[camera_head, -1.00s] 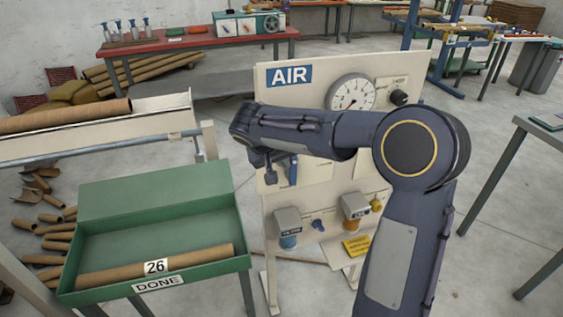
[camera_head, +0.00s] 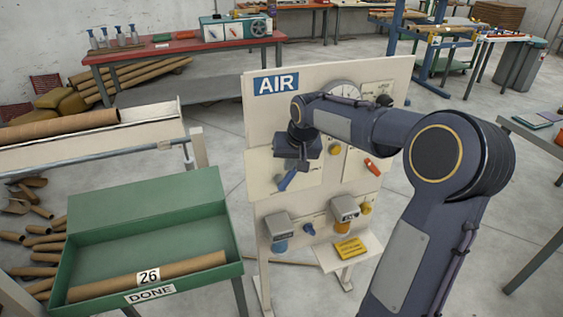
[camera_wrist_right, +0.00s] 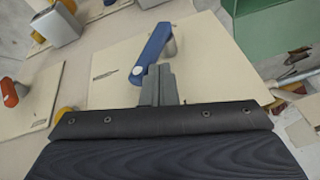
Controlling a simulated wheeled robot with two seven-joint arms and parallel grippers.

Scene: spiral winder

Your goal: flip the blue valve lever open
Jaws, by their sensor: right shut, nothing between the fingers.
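The blue valve lever (camera_head: 287,180) is on the cream AIR panel (camera_head: 256,130). It slants down to the left in the head view. It also shows in the right wrist view (camera_wrist_right: 151,52), next to a silver round part. My right gripper (camera_head: 304,163) is at the panel just above and right of the lever. Its fingers (camera_wrist_right: 158,84) are shut and empty, close beside the lever's near end in the wrist view; I cannot tell whether they touch it. My left gripper is out of view.
A red lever (camera_head: 372,165), a yellow knob (camera_head: 334,149) and a partly hidden gauge (camera_head: 345,88) share the panel. Grey-capped units (camera_head: 277,227) and a yellow block (camera_head: 350,249) sit lower. A green tray (camera_head: 150,200) stands at left.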

